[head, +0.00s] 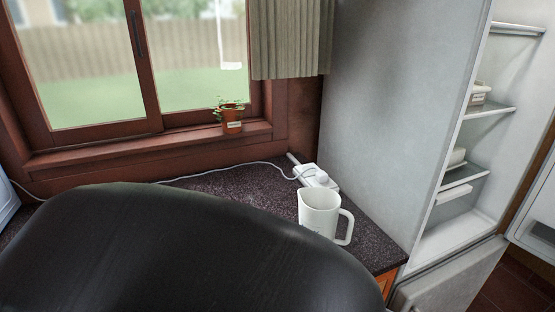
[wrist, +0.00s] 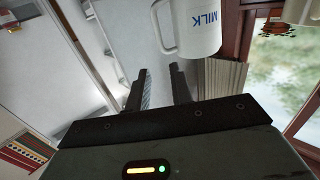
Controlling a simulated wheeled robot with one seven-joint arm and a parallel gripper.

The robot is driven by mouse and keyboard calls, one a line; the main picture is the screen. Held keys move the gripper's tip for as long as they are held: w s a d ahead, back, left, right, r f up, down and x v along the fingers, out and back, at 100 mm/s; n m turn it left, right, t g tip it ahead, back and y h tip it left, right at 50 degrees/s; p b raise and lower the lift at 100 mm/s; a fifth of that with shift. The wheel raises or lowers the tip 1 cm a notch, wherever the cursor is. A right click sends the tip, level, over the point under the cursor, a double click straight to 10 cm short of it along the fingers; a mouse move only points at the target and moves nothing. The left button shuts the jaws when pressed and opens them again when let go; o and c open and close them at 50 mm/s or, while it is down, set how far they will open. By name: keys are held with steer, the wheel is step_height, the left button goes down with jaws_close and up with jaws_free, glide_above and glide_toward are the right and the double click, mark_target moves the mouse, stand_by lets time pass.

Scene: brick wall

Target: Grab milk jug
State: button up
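The milk jug is a white mug-like jug (head: 318,214) with a handle on its right side, upright on the dark speckled counter in the head view. In the wrist view the jug (wrist: 198,30) is at the top edge, cut off, with blue "MILK" lettering and its handle to the left. My gripper (wrist: 158,69) is open and empty, its two dark fingers apart. The fingertips are just below the jug's handle in the wrist picture, with nothing between them. The gripper does not show in the head view.
A white power strip (head: 316,178) with a plug and cable lies behind the jug. A potted plant (head: 231,118) stands on the window sill. An open fridge (head: 470,150) is to the right of the counter (head: 235,182). My black arm part covers the lower left.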

mark_target(351, 225)
steer(key=b+x, duration=0.1)
steer(key=x, duration=1)
steer(key=shift+d+r+b, duration=0.1)
steer(key=shift+r+b, duration=0.05)
steer(key=shift+b, duration=0.15)
steer(key=shift+x, duration=3.1)
steer(key=shift+r, duration=0.1)
jaws_close()
